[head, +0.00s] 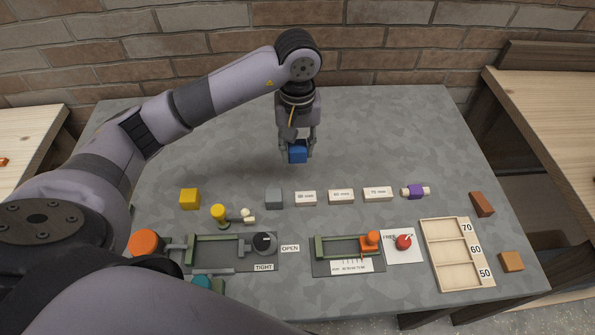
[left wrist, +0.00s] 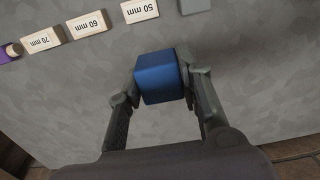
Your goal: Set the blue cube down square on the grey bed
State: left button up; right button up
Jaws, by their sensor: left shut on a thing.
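The blue cube (head: 298,155) is between the fingers of my left gripper (head: 297,147), above the far middle of the table. In the left wrist view the cube (left wrist: 160,80) sits at the fingertips of my left gripper (left wrist: 160,76), shut on it from both sides. The cube looks slightly turned in that view. In the head view, a grey base plate (head: 264,262) carries a green frame (head: 213,237) and a dark knob (head: 264,243), with OPEN and TIGHT labels. A second grey plate (head: 322,268) carries another green frame. I cannot tell which is the bed. My right gripper is out of view.
A grey block (head: 273,198), yellow block (head: 190,199) and several white labelled blocks (head: 341,196) stand in a row nearer than the cube. A wooden tray (head: 436,228) and red knob (head: 403,242) lie at the right. The table's far part (head: 400,130) is clear.

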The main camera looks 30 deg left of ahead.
aim_at(298, 183)
pick_arm(q)
notch_tip(298, 183, down, 10)
jog(key=shift+r+p, duration=0.25)
jog(key=shift+p, duration=0.35)
jog(key=shift+f, duration=0.3)
jog(key=shift+f, duration=0.2)
jog(key=o, duration=0.9)
jog(key=shift+r, duration=0.1)
jog(key=shift+o, duration=0.2)
